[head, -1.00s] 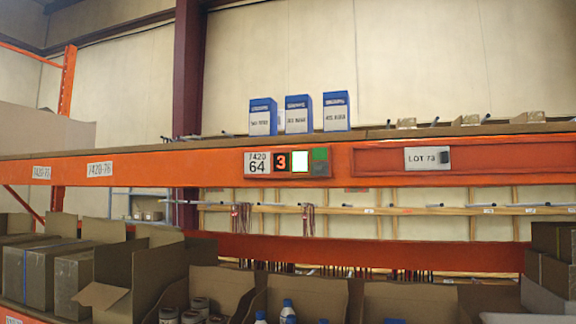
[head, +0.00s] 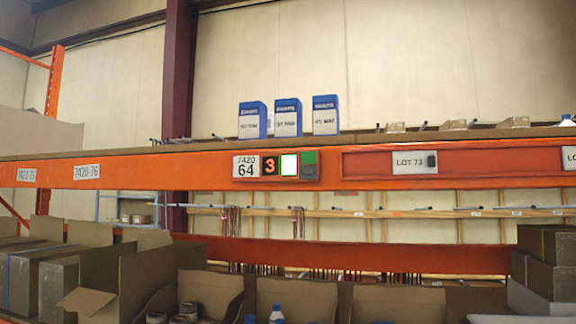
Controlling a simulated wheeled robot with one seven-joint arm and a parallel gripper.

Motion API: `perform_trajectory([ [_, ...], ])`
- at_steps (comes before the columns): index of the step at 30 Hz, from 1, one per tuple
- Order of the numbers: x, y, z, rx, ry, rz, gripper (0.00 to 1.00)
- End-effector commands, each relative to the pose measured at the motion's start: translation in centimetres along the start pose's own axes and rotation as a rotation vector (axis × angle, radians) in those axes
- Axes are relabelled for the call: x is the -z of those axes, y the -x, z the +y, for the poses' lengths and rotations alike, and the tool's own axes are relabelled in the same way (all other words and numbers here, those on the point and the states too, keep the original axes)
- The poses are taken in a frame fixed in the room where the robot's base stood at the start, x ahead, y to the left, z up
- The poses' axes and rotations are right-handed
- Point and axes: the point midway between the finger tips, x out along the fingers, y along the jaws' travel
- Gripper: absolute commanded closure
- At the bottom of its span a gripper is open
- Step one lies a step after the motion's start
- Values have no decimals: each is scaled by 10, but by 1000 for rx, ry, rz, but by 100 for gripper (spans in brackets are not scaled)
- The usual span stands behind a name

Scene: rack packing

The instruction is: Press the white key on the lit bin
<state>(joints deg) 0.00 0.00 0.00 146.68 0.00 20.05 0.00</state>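On the orange upper beam sits a bin module with a label reading 7420 64 (head: 246,166). Beside the label is a display (head: 271,167) showing an orange-red 3 on black. My gripper is not in view.
Three blue-and-white boxes (head: 289,122) stand on the shelf above the module. A LOT 73 plate (head: 415,162) is on the beam to the right. Open cardboard bins (head: 295,291) with bottles fill the lower shelf. Nothing stands in front of the module.

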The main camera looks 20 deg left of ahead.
Motion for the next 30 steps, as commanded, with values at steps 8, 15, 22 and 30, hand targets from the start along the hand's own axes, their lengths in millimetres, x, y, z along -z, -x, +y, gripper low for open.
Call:
perform_trajectory([
  [8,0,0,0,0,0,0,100],
  [15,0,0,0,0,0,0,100],
  [22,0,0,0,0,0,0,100],
  [30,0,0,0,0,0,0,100],
])
